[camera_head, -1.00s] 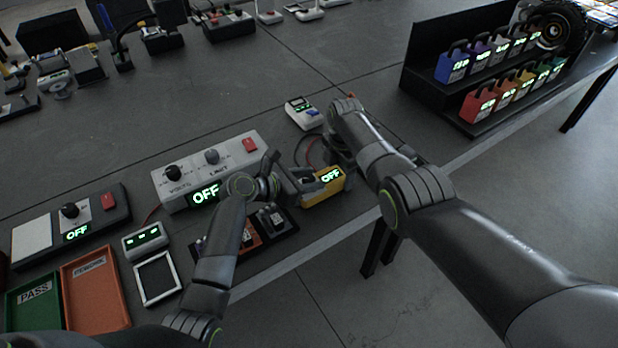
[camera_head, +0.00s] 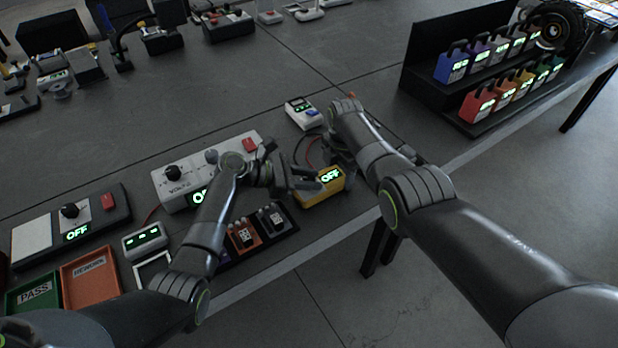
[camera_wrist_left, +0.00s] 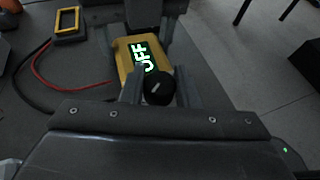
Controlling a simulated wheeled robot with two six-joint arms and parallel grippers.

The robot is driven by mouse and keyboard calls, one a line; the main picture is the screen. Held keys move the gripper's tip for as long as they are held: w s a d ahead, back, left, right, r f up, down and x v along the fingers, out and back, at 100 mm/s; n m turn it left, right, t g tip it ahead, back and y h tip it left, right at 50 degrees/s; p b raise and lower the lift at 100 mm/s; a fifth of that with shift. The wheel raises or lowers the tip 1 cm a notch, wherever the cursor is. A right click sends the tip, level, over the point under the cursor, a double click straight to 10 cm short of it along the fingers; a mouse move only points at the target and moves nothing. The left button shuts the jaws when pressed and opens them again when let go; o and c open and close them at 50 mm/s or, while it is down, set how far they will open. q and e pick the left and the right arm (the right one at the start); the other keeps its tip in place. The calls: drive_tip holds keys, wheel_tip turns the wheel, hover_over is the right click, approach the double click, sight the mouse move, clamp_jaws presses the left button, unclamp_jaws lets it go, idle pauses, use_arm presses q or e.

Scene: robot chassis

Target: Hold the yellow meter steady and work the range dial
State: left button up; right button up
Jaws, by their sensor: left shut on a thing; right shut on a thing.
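The yellow meter (camera_head: 322,194) lies near the table's front edge, its green display reading OFF. It also shows in the left wrist view (camera_wrist_left: 125,66). Its black range dial (camera_wrist_left: 158,88) has a pale pointer mark and sits between the fingers of my left gripper (camera_wrist_left: 160,92). My left gripper (camera_head: 300,184) is shut on the dial, reaching in from the left. My right gripper (camera_head: 333,160) is at the far side of the meter, shut on its body; its fingertips are partly hidden in the head view.
Red and black leads run behind the meter. A white device (camera_head: 302,113) stands beyond it. A power unit (camera_head: 172,186) and a dark tray of small parts (camera_head: 285,222) are to the left.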

sight(308, 178)
use_arm(q)
drive_tip(key=shift+a+f+m+g, duration=0.1)
drive_tip(key=shift+m+g, duration=2.1)
drive_tip(key=shift+g, duration=0.3)
drive_tip(key=shift+w+m+g, duration=0.1)
drive_tip(key=shift+m+g, duration=0.4)
drive_tip(key=shift+g, duration=0.1)
drive_tip(key=shift+m+g, duration=0.5)
drive_tip(key=shift+g, duration=0.1)
drive_tip(key=o, duration=1)
drive_tip(key=shift+r, duration=5.05)
